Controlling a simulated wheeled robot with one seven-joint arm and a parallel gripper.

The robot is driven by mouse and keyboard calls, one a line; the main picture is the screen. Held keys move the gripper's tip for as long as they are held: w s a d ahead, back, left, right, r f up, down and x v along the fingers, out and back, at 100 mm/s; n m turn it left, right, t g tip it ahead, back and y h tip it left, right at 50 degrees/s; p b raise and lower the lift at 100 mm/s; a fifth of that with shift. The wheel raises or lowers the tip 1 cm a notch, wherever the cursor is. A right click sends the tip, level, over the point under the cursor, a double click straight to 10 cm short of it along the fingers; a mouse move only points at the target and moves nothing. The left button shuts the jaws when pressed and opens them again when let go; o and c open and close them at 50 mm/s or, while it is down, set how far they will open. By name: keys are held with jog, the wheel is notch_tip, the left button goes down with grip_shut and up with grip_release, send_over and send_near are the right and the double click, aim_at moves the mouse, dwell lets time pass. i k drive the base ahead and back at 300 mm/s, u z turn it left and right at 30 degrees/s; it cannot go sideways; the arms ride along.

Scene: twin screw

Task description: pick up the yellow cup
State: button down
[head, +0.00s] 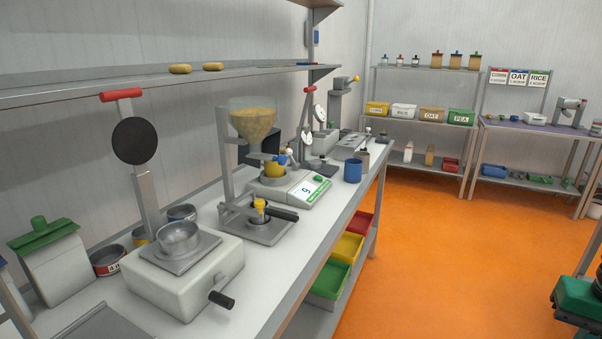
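A small yellow vessel (275,168), possibly the yellow cup, stands at the scale (308,188) on the bench, partly hidden behind the hopper's stand. A blue cup (353,170) stands upright to the right of the scale. My gripper is not in view.
The bench (325,215) is crowded. A hopper (253,122) with yellow contents stands before the scale. A cranked machine (185,275) carries the steel bowl. A shelf (150,84) overhangs the back. Orange floor (440,260) is clear to the right.

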aim_at(272, 168)
jog(key=z, duration=1.55)
jog(key=i, duration=1.35)
jog(key=u, duration=2.85)
jog(key=i, duration=1)
jog(key=z, duration=0.05)
